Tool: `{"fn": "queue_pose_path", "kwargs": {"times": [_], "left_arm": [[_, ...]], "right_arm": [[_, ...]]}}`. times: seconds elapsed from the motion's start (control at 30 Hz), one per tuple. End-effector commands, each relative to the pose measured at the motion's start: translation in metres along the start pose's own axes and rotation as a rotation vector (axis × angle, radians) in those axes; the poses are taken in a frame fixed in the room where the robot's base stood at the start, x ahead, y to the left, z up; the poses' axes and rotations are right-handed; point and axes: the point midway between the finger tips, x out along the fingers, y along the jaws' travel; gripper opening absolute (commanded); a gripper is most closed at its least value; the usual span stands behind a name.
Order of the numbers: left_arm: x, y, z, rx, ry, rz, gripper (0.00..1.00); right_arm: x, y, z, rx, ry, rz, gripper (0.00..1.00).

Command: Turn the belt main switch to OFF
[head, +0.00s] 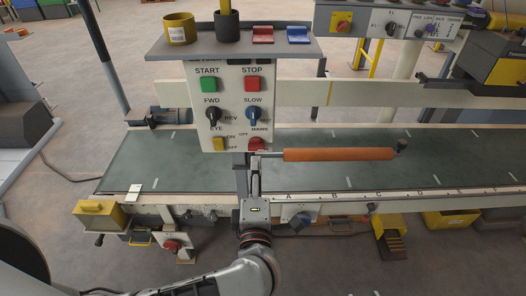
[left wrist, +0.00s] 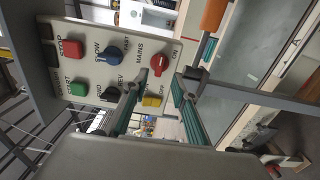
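The grey control panel (head: 229,75) stands upright over the conveyor. Its red mains switch (head: 256,144) is at the lower right corner, partly hidden in the head view by my left gripper (head: 256,160). In the left wrist view the red switch (left wrist: 159,63) lies just beyond the gap between the fingertips of the left gripper (left wrist: 161,80), with ON lettering beside it. A pale mark shows on the knob, but its exact setting is too small to tell. My left gripper is open and empty, close to the switch; contact cannot be seen. My right gripper is out of view.
A yellow eye switch (head: 219,144) sits left of the mains switch, with a blue speed knob (head: 252,116) above. An orange bar (head: 338,154) extends right of the panel. The green belt (head: 160,160) runs behind and a shelf (head: 233,47) tops the panel.

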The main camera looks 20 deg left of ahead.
Motion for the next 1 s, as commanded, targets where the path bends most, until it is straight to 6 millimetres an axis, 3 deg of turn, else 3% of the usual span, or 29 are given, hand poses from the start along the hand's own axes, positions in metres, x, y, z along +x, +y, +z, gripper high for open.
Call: {"fn": "queue_pose_path", "kwargs": {"times": [0.2,0.4,0.8,0.9,1.0], "left_arm": [[0.035,0.002,0.000,0.003,0.001,0.005,0.27],[0.059,0.001,0.000,0.001,0.001,0.003,0.27],[0.067,0.000,-0.001,0.000,0.001,0.001,0.27],[0.067,0.000,-0.001,0.000,0.001,0.001,0.01],[0.067,0.000,0.000,0.000,0.001,0.001,0.00]], "right_arm": [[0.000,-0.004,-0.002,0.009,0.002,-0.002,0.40],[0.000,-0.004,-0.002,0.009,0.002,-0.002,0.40],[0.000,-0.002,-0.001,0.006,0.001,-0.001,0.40],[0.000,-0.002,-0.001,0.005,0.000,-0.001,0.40],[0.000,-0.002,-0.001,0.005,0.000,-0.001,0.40]]}}
